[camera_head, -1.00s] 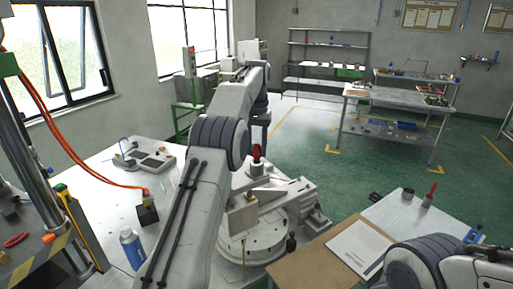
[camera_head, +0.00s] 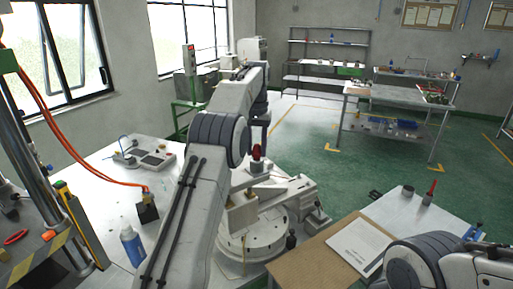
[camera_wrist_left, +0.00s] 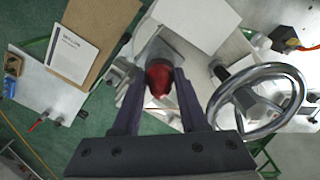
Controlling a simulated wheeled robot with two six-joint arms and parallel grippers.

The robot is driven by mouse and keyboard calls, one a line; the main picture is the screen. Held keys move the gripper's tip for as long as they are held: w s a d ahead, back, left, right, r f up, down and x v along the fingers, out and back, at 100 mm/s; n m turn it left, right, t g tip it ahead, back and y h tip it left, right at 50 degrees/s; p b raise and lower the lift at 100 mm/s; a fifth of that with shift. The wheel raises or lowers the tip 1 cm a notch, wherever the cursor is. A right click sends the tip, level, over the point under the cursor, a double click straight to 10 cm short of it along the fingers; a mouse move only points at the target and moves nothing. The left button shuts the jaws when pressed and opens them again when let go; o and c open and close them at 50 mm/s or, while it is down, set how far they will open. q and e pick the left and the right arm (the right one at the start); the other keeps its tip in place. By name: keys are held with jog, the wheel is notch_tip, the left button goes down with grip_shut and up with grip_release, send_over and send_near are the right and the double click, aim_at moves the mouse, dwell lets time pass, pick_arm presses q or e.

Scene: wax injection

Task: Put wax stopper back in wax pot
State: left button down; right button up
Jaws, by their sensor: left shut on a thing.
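A red knob, apparently the wax stopper (camera_head: 256,152), shows at the middle of the head view above the white round machine. In the left wrist view the red stopper (camera_wrist_left: 159,80) sits between the two dark fingers of my left gripper (camera_wrist_left: 158,76), which is shut on it. A grey metal part (camera_head: 259,167) lies directly under the red knob, perhaps the wax pot; I cannot tell whether the stopper is seated in it or above it. My left arm covers part of the machine. My right gripper is out of view; only its arm shows at the lower right.
The white round machine base (camera_head: 250,240) stands on a light table. A chrome handwheel (camera_wrist_left: 258,98) is close right of my left gripper. A blue bottle (camera_head: 132,246) and a black block (camera_head: 147,213) stand left. A white sheet (camera_head: 358,246) lies on a brown board at right.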

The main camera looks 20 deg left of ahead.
pick_arm(q)
jog(key=shift+f+b, duration=0.35)
jog(key=shift+f, duration=0.2)
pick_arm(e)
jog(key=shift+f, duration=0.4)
pick_arm(q)
jog(key=shift+c, duration=1.8)
grip_release()
jog(key=shift+r, duration=0.1)
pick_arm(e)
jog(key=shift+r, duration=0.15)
